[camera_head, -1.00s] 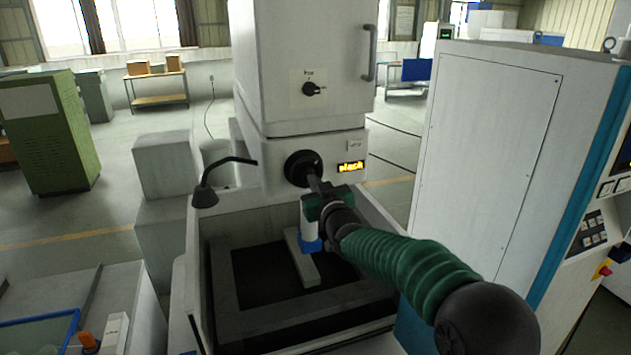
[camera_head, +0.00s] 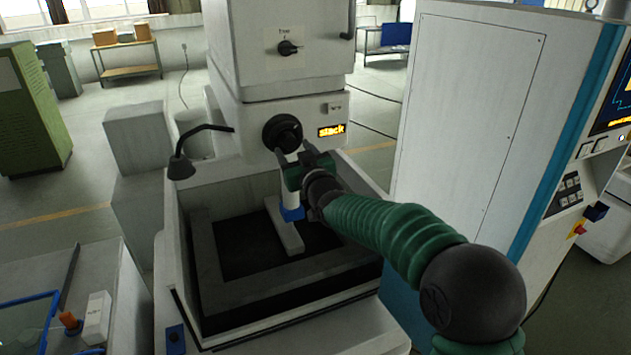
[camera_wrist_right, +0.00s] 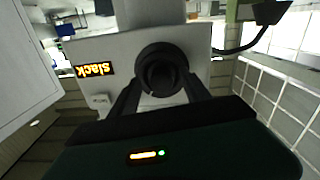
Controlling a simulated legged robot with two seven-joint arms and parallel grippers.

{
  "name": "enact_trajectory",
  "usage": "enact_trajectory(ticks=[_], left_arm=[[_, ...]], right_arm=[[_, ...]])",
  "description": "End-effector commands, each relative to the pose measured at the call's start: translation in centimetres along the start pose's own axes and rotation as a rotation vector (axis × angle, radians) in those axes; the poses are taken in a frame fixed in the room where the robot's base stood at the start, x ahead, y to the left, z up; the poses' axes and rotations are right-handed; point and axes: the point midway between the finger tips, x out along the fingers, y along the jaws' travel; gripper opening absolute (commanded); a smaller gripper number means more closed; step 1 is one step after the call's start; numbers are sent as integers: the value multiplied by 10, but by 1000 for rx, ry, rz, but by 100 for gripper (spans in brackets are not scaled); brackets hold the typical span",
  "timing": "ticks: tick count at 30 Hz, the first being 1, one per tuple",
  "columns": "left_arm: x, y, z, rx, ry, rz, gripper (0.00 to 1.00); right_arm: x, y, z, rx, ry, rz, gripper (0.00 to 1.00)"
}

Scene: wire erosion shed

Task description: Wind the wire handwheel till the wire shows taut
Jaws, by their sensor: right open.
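The black round handwheel (camera_head: 283,133) is on the front of the white machine head. It also shows in the right wrist view (camera_wrist_right: 161,70). A small display (camera_head: 331,131) to its right reads "slack" in orange; the right wrist view shows the same display (camera_wrist_right: 95,70) upside down. My right gripper (camera_head: 292,157) is open just in front of the wheel's lower edge. In the right wrist view its two fingers stand apart on either side of the wheel's hub. I cannot tell whether they touch it. My left gripper is not in view.
A black knob (camera_head: 289,48) sits higher on the machine head. A black lamp (camera_head: 183,164) on a bent arm stands left of the wheel. Below is the open work tank (camera_head: 205,290). A tall white cabinet (camera_head: 465,120) stands close on the right.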

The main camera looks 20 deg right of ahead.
Motion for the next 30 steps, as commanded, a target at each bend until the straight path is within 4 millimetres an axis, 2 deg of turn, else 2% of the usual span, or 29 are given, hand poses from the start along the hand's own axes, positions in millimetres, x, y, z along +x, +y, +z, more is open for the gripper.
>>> enact_trajectory(ticks=[1, 9, 30], left_arm=[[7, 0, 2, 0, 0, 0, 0], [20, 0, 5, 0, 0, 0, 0], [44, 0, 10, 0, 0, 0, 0]], right_arm=[[-6, 0, 2, -1, 3, 1, 55], [-36, 1, -2, -3, 8, 3, 55], [-94, 1, -2, -4, 6, 3, 55]])
